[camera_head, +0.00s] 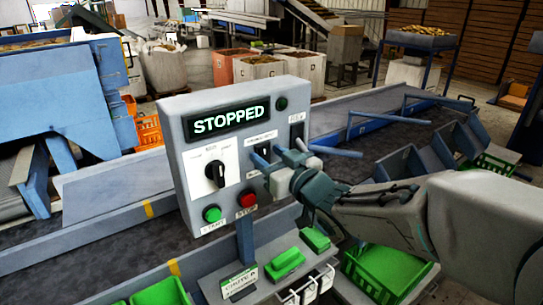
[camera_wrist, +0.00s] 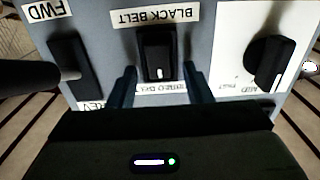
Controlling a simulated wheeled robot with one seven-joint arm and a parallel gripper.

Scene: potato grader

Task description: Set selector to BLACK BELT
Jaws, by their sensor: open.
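The control panel (camera_head: 188,146) is a grey box on a post, with a display (camera_head: 228,119) reading STOPPED. The belt selector is a black rocker switch (camera_wrist: 159,52) with a BLACK BELT label (camera_wrist: 155,17) on one side and a partly hidden label on the other. In the head view the selector (camera_head: 262,151) is partly covered by my gripper (camera_head: 283,164). In the wrist view the fingers of my gripper (camera_wrist: 162,88) are open, one on either side of the selector's lower part. I cannot tell whether they touch it.
A FWD/REV switch (camera_wrist: 76,68) and a rotary knob (camera_wrist: 270,62) flank the selector. A green START button (camera_head: 212,214) and a red STOP button (camera_head: 247,198) sit below. Green crates (camera_head: 384,276) and a dark conveyor belt (camera_head: 110,230) lie around the panel.

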